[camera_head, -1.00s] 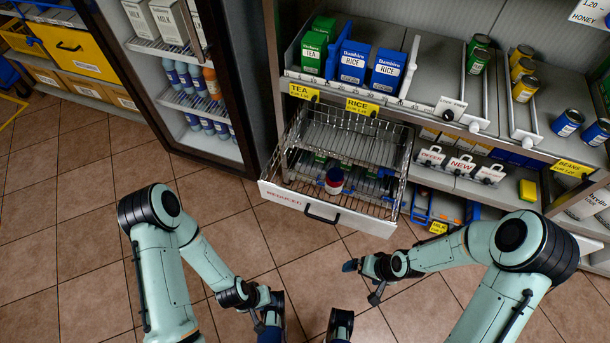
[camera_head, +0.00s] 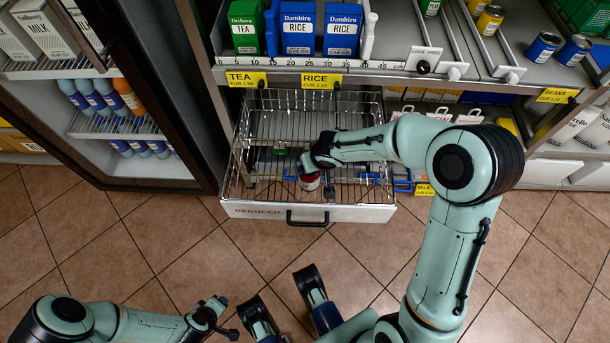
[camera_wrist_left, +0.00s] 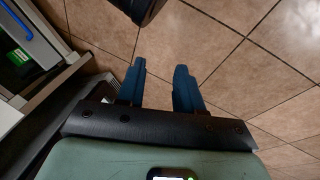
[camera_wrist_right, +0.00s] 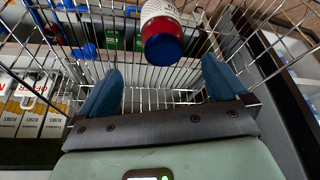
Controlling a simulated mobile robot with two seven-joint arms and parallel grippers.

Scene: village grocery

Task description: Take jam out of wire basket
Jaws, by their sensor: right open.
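My right gripper (camera_head: 308,166) is wide open over the basket and also shows in the right wrist view (camera_wrist_right: 162,78). My left gripper (camera_head: 220,305) is low at the left, away from the basket, with empty, spread fingers in the left wrist view (camera_wrist_left: 159,72).
A shelf edge (camera_head: 380,78) with rice boxes (camera_head: 298,28) and a tea box (camera_head: 245,28) is close behind and above. An open fridge (camera_head: 110,125) stands at left. The tiled floor in front is clear.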

